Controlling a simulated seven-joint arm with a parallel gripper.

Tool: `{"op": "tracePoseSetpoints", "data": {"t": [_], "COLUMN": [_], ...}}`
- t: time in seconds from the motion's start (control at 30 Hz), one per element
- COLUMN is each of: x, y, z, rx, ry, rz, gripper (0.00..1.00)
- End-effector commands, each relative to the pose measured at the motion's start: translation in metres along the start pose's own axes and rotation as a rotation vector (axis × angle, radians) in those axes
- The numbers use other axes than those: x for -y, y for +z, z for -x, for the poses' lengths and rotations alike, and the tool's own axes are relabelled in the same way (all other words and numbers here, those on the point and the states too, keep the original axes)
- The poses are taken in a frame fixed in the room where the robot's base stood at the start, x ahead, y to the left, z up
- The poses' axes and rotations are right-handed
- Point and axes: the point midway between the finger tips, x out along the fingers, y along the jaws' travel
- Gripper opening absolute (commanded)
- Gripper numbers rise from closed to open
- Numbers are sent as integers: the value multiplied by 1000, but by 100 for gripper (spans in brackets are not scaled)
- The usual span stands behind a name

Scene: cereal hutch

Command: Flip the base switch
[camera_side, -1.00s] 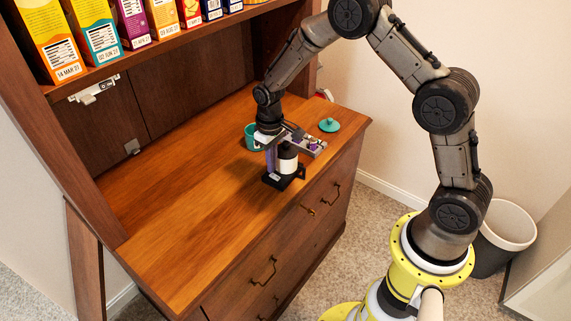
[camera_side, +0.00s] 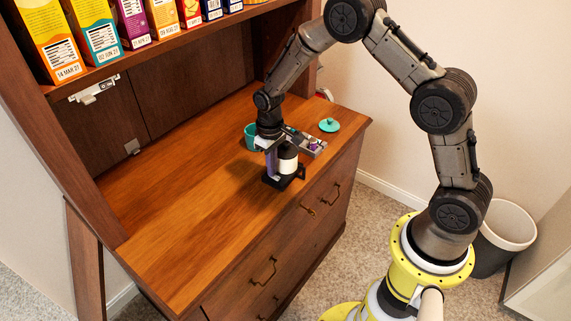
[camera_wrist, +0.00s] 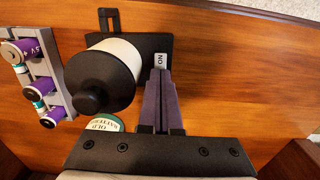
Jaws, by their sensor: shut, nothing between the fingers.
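The device has a black base (camera_side: 292,181) and stands upright on the wooden counter. A white drum (camera_side: 288,165) with a black top sits on the base; in the wrist view the black knobbed top (camera_wrist: 98,84) covers much of it. A white label, reading ON turned around, lies on the base (camera_wrist: 161,43) at its right edge in the wrist view. My gripper (camera_wrist: 160,74) is shut and empty, its purple fingers pointing down beside the drum. The tips are right at the label; contact cannot be told. The switch lever itself is not clearly seen, likely hidden by the fingertips.
A grey holder (camera_wrist: 46,75) with purple batteries lies beside the device. A teal cup labelled old batteries (camera_wrist: 105,123) and a teal lid (camera_side: 329,125) are close by. Cereal boxes (camera_side: 95,32) line the shelf above. The counter's left part (camera_side: 170,220) is clear.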

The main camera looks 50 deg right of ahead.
Motion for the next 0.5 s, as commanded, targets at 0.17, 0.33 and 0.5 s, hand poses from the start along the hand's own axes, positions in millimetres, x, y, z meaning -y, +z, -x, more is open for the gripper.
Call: {"op": "tracePoseSetpoints", "data": {"t": [0.17, 0.33, 0.5], "x": [0, 0, 0], "y": [0, 0, 0], "z": [-3, -5, 2], "rx": [0, 1, 1], "ry": [0, 0, 0], "rz": [0, 0, 0], "gripper": [0, 0, 0]}}
